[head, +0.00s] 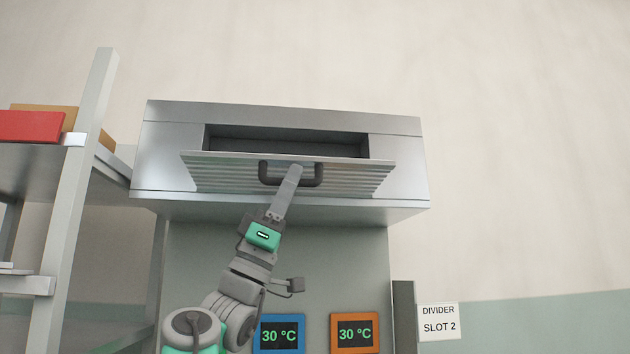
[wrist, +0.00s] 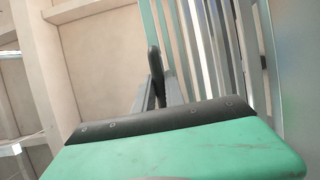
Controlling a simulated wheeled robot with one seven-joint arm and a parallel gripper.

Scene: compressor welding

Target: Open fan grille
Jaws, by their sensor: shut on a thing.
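The fan grille (head: 225,172) is a slatted silver panel on the front of a metal box. It is tilted outward at its top, and a dark opening (head: 285,142) shows above and behind it. A dark handle (head: 319,175) is on the middle of the grille. My gripper (head: 294,172) reaches up from below and is shut on the handle. In the wrist view, the handle (wrist: 153,62) shows as a dark bar between the fingers, with the grille slats (wrist: 208,50) to the right. The far side of the handle is hidden.
A metal shelf rack (head: 83,180) with a red box (head: 30,126) stands close on the left. Below are a blue display (head: 279,335) and an orange display (head: 354,334), both reading 30 °C. A "DIVIDER SLOT 2" sign (head: 438,320) is at the lower right. The wall area right of the box is clear.

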